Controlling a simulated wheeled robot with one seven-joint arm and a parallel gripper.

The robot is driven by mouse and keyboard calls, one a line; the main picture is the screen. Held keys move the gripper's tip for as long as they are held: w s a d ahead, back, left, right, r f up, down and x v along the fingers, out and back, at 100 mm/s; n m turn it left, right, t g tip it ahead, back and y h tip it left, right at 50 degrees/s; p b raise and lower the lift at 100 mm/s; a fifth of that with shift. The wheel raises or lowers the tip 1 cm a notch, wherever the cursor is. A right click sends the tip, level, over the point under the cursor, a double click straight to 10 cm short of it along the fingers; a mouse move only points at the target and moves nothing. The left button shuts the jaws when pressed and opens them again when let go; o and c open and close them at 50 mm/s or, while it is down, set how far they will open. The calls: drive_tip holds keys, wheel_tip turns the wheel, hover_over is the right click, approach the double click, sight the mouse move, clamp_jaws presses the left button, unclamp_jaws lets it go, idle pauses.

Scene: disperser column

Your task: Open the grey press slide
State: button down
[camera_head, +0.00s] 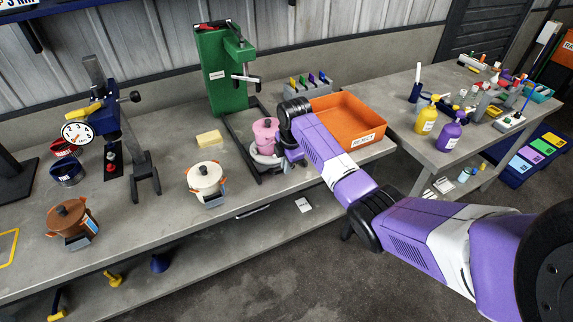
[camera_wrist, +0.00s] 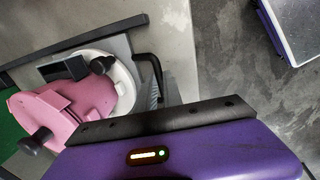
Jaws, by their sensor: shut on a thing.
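The green press (camera_head: 226,80) stands upright at the back of the bench. A pink pot (camera_head: 264,131) sits in a pale round holder (camera_head: 262,158) at the press's base; the pot also shows in the wrist view (camera_wrist: 62,112). Beside the holder in the wrist view is the grey ribbed slide (camera_wrist: 154,96) with a bent black handle (camera_wrist: 150,62). My gripper (camera_head: 286,154) is at the holder's right side, shut on the slide handle. Its fingertips are mostly hidden, and the handle's lower end goes out of sight behind the gripper's dark edge.
An orange tray (camera_head: 345,118) stands right of the press, close to my arm. A cream pot (camera_head: 206,181) and yellow sponge (camera_head: 209,138) are to the left. The bench's front edge is near my gripper, with open floor (camera_head: 270,255) before it.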

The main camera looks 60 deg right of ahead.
drive_tip(key=shift+s+a, duration=0.1)
drive_tip(key=shift+s, duration=0.25)
drive_tip(key=c, duration=1.5)
unclamp_jaws()
drive_tip(key=shift+s+a+r+b, duration=0.1)
drive_tip(key=shift+s+a+r, duration=0.1)
drive_tip(key=shift+r, duration=1.1)
drive_tip(key=shift+s+a+r+b, duration=0.1)
drive_tip(key=shift+s+r, duration=0.15)
drive_tip(key=shift+r, duration=1)
drive_tip(key=shift+s+a+r+b, duration=0.1)
drive_tip(key=shift+s+r, duration=0.1)
drive_tip(key=shift+r, duration=1.1)
